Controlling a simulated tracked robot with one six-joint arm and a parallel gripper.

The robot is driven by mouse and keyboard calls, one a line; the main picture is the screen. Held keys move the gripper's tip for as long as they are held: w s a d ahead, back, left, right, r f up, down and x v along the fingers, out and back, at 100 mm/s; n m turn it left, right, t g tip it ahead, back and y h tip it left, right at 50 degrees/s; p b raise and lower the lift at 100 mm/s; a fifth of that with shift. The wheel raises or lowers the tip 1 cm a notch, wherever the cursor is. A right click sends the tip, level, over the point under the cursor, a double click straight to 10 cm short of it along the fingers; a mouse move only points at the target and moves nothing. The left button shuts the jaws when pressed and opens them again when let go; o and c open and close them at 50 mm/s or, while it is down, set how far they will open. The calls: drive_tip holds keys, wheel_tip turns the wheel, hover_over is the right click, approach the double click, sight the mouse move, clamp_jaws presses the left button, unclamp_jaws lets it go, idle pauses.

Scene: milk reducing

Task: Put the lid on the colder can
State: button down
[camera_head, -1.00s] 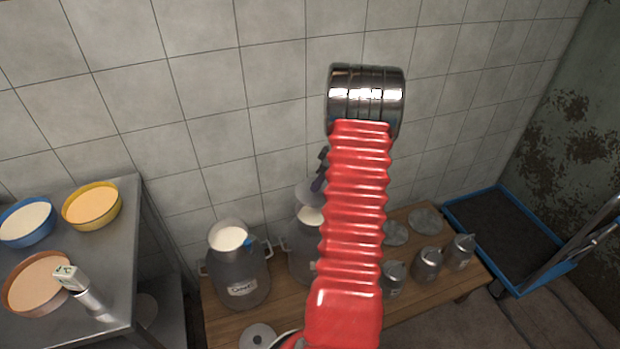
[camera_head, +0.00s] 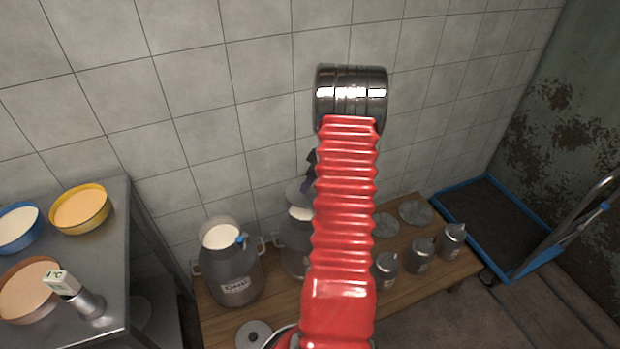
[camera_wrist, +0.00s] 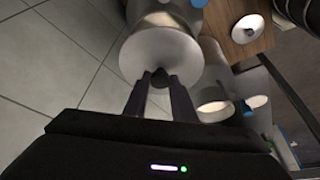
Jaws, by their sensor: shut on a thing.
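Two grey metal cans of white milk stand on a wooden bench in the head view. The left can (camera_head: 232,272) is labelled and uncovered, with a small blue part at its rim. The right can (camera_head: 294,240) is partly hidden by my red arm. My gripper (camera_wrist: 160,82), in the wrist view, is shut on the dark knob of a round grey lid (camera_wrist: 158,48). In the head view the held lid (camera_head: 294,192) is tilted just above the right can, with milk visible below it. Contact with the rim cannot be told. Another round lid (camera_head: 253,335) lies at the bench's front.
Several small metal vessels (camera_head: 420,254) and flat discs (camera_head: 416,212) occupy the right part of the wooden bench (camera_head: 215,318). A metal table (camera_head: 112,222) at left holds bowls and a °C display device (camera_head: 68,284). A blue-edged trolley (camera_head: 500,225) stands at right. The tiled wall is close behind.

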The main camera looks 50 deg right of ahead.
drive_tip(key=shift+f, duration=1.65)
idle(0.4)
drive_tip(key=shift+f, duration=0.1)
idle(1.1)
drive_tip(key=c, duration=1.4)
unclamp_jaws()
drive_tip(key=shift+o, duration=0.2)
drive_tip(key=o, duration=0.4)
drive_tip(key=shift+o, duration=0.2)
drive_tip(key=shift+w, duration=0.1)
